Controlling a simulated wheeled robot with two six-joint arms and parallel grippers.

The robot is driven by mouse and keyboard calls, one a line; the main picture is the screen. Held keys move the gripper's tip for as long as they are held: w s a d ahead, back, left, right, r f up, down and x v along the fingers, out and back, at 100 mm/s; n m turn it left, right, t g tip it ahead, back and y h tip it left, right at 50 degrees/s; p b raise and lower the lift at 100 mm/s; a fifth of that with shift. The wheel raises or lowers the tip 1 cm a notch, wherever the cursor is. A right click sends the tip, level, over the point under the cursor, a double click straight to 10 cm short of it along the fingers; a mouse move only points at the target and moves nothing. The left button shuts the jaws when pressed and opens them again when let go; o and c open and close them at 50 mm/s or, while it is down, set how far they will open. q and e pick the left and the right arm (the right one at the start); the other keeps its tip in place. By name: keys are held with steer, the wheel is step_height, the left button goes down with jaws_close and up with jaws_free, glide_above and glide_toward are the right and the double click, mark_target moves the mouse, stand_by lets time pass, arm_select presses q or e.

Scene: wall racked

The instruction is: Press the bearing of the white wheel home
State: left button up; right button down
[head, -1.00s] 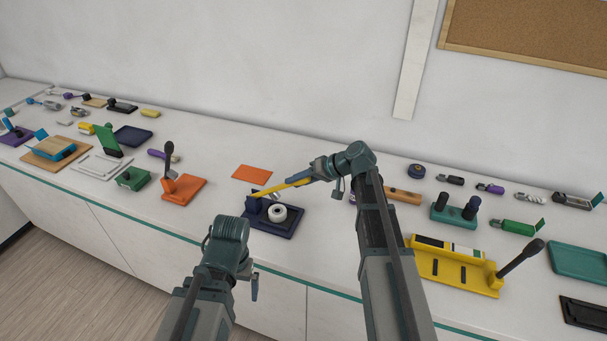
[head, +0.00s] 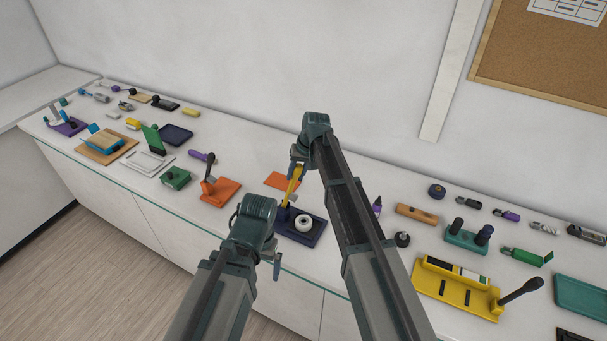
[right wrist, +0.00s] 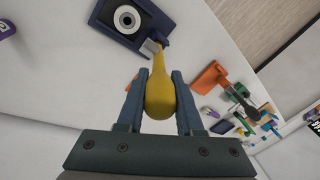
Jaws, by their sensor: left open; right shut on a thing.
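The white wheel (head: 307,224) lies on the navy base (head: 312,241). In the right wrist view the wheel (right wrist: 127,18) is a white ring with a dark centre; how deep its bearing sits cannot be told. A yellow handle (head: 292,185) rises steeply from the navy block (head: 283,215) beside the wheel. In the right wrist view the handle (right wrist: 160,95) ends in a short metal piece at the block. My right gripper (head: 298,171) is shut on the handle. My left gripper (head: 277,267) is open and empty, in front of the navy base.
An orange plate (head: 282,180) lies behind the navy base. An orange stand with a dark lever (head: 220,191) is to the left. The counter's front edge runs close by.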

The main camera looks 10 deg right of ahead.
steer(key=shift+w+a+r, duration=0.15)
steer(key=shift+w+a, duration=0.15)
steer(key=shift+a, duration=0.15)
steer(key=c, duration=0.6)
jaws_free()
steer(key=shift+a, duration=0.1)
steer(key=shift+o, duration=0.2)
